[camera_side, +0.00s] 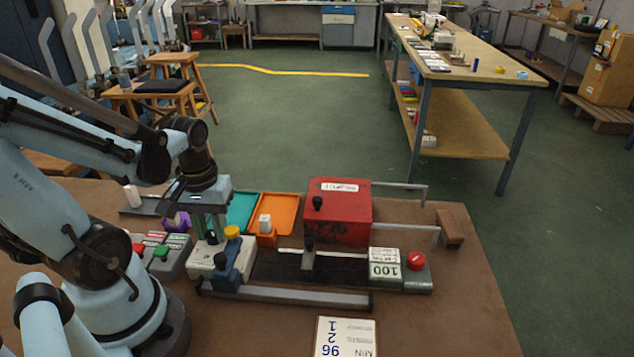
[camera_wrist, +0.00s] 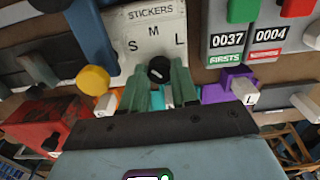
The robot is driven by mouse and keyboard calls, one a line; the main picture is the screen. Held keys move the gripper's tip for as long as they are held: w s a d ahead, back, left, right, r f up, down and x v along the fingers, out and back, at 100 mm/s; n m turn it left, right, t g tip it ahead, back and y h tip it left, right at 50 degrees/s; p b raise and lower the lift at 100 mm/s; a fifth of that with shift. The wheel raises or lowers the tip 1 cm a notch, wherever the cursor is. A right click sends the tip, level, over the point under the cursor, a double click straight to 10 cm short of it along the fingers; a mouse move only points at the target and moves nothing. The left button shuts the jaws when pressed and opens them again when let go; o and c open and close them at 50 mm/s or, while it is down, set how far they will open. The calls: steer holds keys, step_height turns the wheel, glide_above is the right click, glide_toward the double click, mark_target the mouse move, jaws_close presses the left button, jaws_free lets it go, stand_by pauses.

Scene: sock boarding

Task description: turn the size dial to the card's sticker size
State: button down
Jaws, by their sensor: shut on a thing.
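The size dial's black knob (camera_wrist: 160,70) sits on a white box (camera_wrist: 143,25) marked STICKERS with the letters S, M and L. My gripper (camera_wrist: 160,90) is shut on the knob, its green fingers on either side. A small light mark shows on the knob, but I cannot tell which letter it faces. In the side view my gripper (camera_side: 208,232) reaches down over the white box (camera_side: 205,259), hiding the knob. A white card with blue print (camera_side: 345,338) lies at the front edge; I cannot make out a sticker size on it.
A yellow knob (camera_side: 232,231) and a blue part (camera_side: 227,264) stand close by my gripper. A purple holder (camera_wrist: 228,82) with a white piece marked L (camera_wrist: 246,92) is near. Counter boxes (camera_wrist: 247,43), a red machine (camera_side: 343,222) and an orange tray (camera_side: 285,208) surround it.

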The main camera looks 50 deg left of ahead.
mark_target(212, 232)
steer(key=shift+n, duration=0.6)
steer(key=c, duration=0.9)
jaws_free()
steer(key=shift+o, duration=0.2)
steer(key=shift+r, duration=0.15)
step_height(212, 232, up, 12)
